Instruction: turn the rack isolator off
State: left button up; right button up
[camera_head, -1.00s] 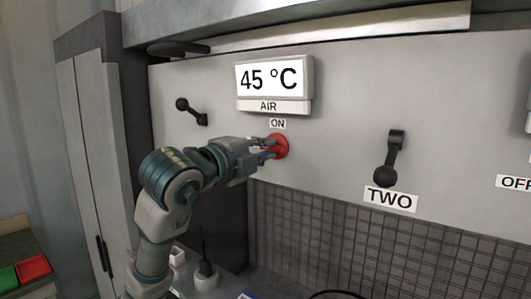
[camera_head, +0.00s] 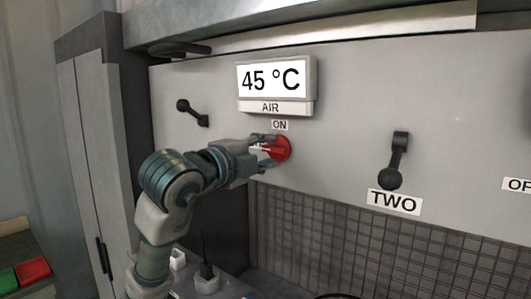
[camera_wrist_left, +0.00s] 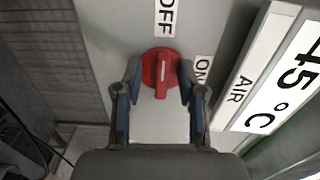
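The red rotary knob (camera_head: 282,149) sits on the grey wall panel, just below the ON label (camera_head: 279,125). In the left wrist view the knob (camera_wrist_left: 161,74) has a raised handle with a white line, upright in the picture. The OFF label (camera_wrist_left: 166,17) is above it in line with the handle; the ON label (camera_wrist_left: 202,72) is to its right. My left gripper (camera_head: 267,149) is at the knob. In the wrist view its fingers (camera_wrist_left: 160,76) are apart, one on each side of the knob; I cannot tell whether they touch it. My right gripper is not in view.
A 45 °C AIR display (camera_head: 275,84) juts out above the knob. Black levers stand on the panel at left (camera_head: 192,112) and right (camera_head: 396,160), the right one above the TWO label (camera_head: 394,202). A tiled wall (camera_head: 350,245) lies below.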

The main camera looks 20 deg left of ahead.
pick_arm(q)
jog(key=v, duration=1.2)
jog(key=shift+w, duration=0.1)
